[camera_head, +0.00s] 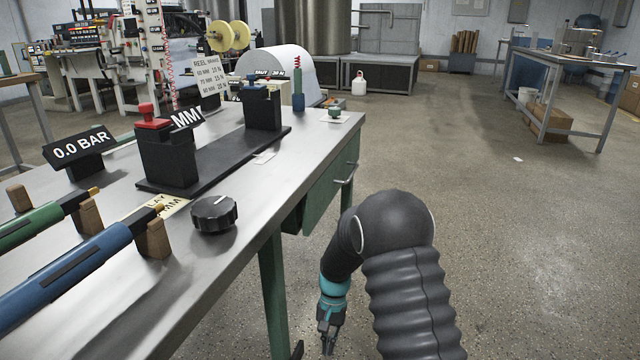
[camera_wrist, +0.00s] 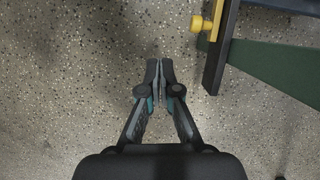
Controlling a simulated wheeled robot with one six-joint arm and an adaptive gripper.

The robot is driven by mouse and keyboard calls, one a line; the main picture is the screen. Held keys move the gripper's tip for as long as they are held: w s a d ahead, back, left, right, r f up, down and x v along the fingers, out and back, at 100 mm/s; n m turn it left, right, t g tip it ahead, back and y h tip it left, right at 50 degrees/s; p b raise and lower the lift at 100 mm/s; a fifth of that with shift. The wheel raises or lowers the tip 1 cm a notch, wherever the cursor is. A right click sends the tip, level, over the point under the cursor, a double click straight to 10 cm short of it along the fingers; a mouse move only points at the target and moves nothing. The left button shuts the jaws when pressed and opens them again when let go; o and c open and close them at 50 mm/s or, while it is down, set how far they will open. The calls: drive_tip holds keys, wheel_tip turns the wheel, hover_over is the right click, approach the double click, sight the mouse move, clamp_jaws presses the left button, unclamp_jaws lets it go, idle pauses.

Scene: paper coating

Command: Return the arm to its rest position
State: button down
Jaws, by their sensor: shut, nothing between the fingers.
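My arm reaches out over the floor to the right of the steel-topped table (camera_head: 250,205) and bends downward. My gripper (camera_head: 328,340) hangs low beside the table's green legs, below the tabletop, pointing down. In the wrist view, my gripper (camera_wrist: 161,62) has its fingertips together with nothing between them. Speckled floor lies beneath it, and no object touches it.
In the wrist view a dark bar with a yellow knob (camera_wrist: 197,24) and a green part (camera_wrist: 275,68) lie close on the right. On the table are a black knob (camera_head: 214,213) and a blue roller (camera_head: 70,275). Open floor (camera_head: 520,240) lies to the right.

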drive_tip(key=s+d+r+n+t+p, duration=0.1)
drive_tip(key=s+d+r+t, duration=0.2)
drive_tip(key=s+r, duration=0.5)
drive_tip(key=s+d+r+t+p, duration=0.2)
drive_tip(key=s+d+r, duration=0.4)
drive_tip(key=r, duration=1.1)
drive_tip(key=s+d+r+n+t+h+p, duration=0.1)
drive_tip(key=s+d+r+t, duration=0.3)
drive_tip(key=s+r, duration=0.7)
drive_tip(key=shift+s+d+r+n+p, duration=0.15)
drive_tip(key=shift+d+r+n+p, duration=0.2)
drive_tip(key=shift+r, duration=0.35)
drive_tip(key=shift+a, duration=0.1)
